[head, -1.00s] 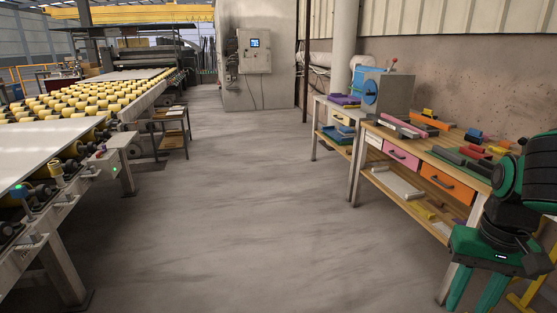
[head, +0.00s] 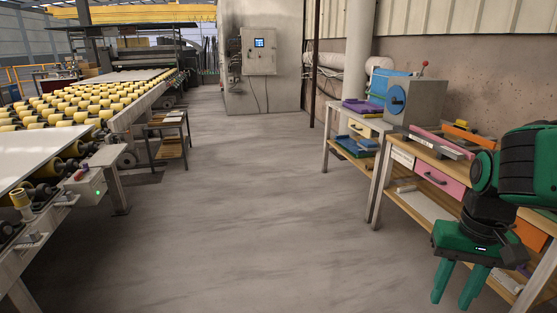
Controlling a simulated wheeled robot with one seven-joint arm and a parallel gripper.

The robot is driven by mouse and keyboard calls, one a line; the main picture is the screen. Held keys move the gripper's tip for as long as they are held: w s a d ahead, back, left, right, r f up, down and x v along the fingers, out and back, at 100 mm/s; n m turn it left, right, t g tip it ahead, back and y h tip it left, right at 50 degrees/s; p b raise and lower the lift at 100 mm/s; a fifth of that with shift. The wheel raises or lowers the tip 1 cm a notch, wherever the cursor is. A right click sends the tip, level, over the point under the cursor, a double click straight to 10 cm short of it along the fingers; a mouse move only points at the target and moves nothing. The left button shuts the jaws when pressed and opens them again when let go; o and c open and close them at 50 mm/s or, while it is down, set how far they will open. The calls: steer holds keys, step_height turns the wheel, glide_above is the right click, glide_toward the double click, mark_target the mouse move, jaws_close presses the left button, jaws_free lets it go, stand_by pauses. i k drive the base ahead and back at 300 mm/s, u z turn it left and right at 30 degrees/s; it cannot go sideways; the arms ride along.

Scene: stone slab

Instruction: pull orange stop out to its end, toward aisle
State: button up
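No part labelled as a stop can be made out. An orange drawer front (head: 530,236) shows at the right side of the wooden workbench (head: 404,166), partly hidden behind my arm; it looks shut, though its full outline is hidden. An orange bar (head: 468,134) also lies on the bench top, near the wall. I cannot tell which of these is the orange stop. My gripper (head: 452,296) hangs at the lower right with its green fingers pointing down and apart, nothing between them. It is in front of the bench on the aisle side, not touching the drawer.
A pink drawer (head: 438,180) and a white one sit left of the orange front. A grey box with a blue dial (head: 418,100) stands on the bench. The aisle floor (head: 260,220) is clear. A roller conveyor (head: 60,150) runs along the left.

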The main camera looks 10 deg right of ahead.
mark_target(486, 143)
steer(key=z, duration=0.05)
steer(key=i, duration=1.15)
steer(key=z, duration=0.35)
steer(key=i, duration=1.2)
steer(key=z, duration=0.9)
steer(key=i, duration=1.5)
steer(key=z, duration=0.5)
